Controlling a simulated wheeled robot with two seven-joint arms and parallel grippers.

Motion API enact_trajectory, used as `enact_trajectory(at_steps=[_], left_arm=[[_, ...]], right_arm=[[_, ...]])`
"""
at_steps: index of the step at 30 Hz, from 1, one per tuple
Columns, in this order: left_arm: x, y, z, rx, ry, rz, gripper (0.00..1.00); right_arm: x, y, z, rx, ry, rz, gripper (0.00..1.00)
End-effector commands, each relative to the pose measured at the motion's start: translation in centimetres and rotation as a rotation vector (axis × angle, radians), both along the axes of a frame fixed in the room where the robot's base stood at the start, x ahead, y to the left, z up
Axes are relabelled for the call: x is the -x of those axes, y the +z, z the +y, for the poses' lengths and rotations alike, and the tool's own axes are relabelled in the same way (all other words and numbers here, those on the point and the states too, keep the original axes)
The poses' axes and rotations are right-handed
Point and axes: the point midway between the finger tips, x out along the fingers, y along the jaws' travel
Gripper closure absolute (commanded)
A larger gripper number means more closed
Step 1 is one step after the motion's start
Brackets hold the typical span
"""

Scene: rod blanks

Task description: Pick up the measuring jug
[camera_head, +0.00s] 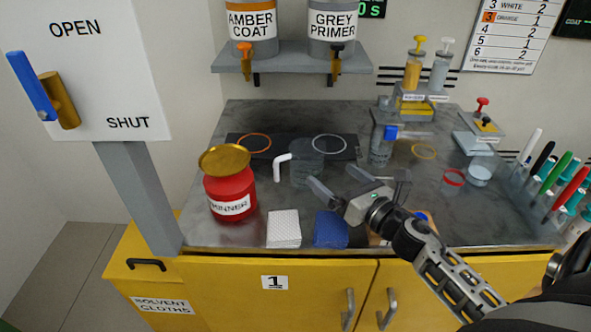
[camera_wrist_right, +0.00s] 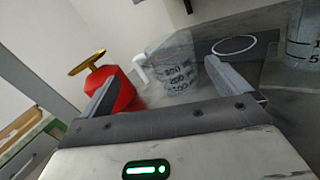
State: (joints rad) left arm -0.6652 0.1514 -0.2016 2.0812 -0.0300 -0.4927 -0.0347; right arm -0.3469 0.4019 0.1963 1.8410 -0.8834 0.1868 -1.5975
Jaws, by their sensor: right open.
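The measuring jug (camera_head: 306,163) is clear, with a white handle on its left side, and stands on the grey worktop. In the right wrist view the jug (camera_wrist_right: 178,72) shows dark volume marks and lies ahead, between the two fingers in the picture. My right gripper (camera_head: 336,181) is open and empty, just to the right of and in front of the jug. The fingers also show in the right wrist view (camera_wrist_right: 170,92), and a gap to the jug is visible. My left gripper is not in view.
A red thinner can (camera_head: 231,190) with a gold lid stands left of the jug. A white cloth stack (camera_head: 284,229) and a blue one (camera_head: 331,229) lie in front. A larger clear container (camera_head: 381,150) stands to the right. A shelf (camera_head: 291,58) with two tanks hangs behind.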

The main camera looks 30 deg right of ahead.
Motion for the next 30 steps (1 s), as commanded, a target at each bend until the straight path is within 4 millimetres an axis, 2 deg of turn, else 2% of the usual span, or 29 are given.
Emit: enact_trajectory(at_steps=[3, 6, 15, 22, 30], left_arm=[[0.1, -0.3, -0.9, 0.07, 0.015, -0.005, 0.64], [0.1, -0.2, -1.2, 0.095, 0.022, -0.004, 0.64], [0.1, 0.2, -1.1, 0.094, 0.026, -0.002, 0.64], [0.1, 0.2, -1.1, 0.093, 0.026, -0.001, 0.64], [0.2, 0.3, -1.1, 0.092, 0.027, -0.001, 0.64]], right_arm=[[-0.5, -0.8, -0.7, 0.167, -0.005, -0.001, 0.0], [-1.4, -0.9, -0.8, 0.221, -0.007, -0.003, 0.0], [-6.4, -0.9, -0.1, 0.224, -0.006, -0.003, 0.0], [-8.2, -1.0, 0.1, 0.221, -0.005, -0.002, 0.0], [-12.0, -1.0, 0.5, 0.219, -0.006, -0.001, 0.0]])
